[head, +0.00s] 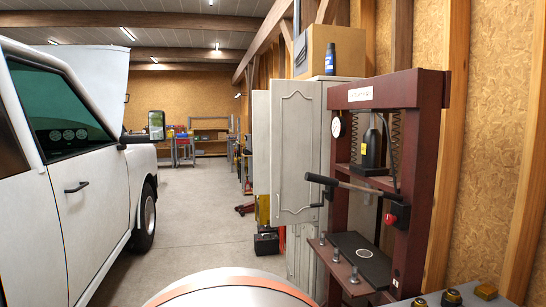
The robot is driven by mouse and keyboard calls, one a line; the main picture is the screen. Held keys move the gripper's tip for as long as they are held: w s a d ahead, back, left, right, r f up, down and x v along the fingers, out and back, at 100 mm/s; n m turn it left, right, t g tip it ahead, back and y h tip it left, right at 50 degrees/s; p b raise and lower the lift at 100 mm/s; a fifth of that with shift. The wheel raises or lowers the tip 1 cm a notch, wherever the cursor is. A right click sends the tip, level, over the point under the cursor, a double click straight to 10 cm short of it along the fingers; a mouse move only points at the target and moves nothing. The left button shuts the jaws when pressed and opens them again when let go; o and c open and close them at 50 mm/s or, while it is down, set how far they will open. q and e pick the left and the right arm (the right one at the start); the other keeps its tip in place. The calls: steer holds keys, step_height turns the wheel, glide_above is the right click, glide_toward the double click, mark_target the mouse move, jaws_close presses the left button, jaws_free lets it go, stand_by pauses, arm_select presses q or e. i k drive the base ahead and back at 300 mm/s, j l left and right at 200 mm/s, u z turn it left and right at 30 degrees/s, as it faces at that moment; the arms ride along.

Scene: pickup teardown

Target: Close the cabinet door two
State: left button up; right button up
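A tall pale grey cabinet (329,97) stands against the right wall, behind a dark red press. Its upper door with an arched panel (297,150) faces me and juts out to the left, so it appears to stand open. A second pale panel (261,140) shows beyond its left edge and looks like another open door. The lower cabinet front (301,252) shows below, steeply angled; I cannot tell whether it is fully shut. No marking shows which door is number two. The cabinet's inside is hidden. Neither of my grippers is in view.
The red press (419,190), with its lever (352,187), stands close on the right and partly hides the cabinet. A cardboard box (340,48) and blue bottle (330,60) sit on top. A white pickup (85,190) fills the left. The concrete aisle (195,210) between is clear.

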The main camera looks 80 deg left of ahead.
mark_target(295, 106)
steer(key=u, duration=2.45)
steer(key=i+j+z, duration=0.2)
steer(key=i+j, duration=0.2)
steer(key=i, duration=0.15)
steer(key=i+j+z, duration=0.25)
steer(key=i+j, duration=0.25)
steer(key=i+j+z, duration=0.2)
steer(key=i+j, duration=0.35)
steer(key=i+j+z, duration=0.25)
steer(key=i+j, duration=0.2)
steer(key=j, duration=0.3)
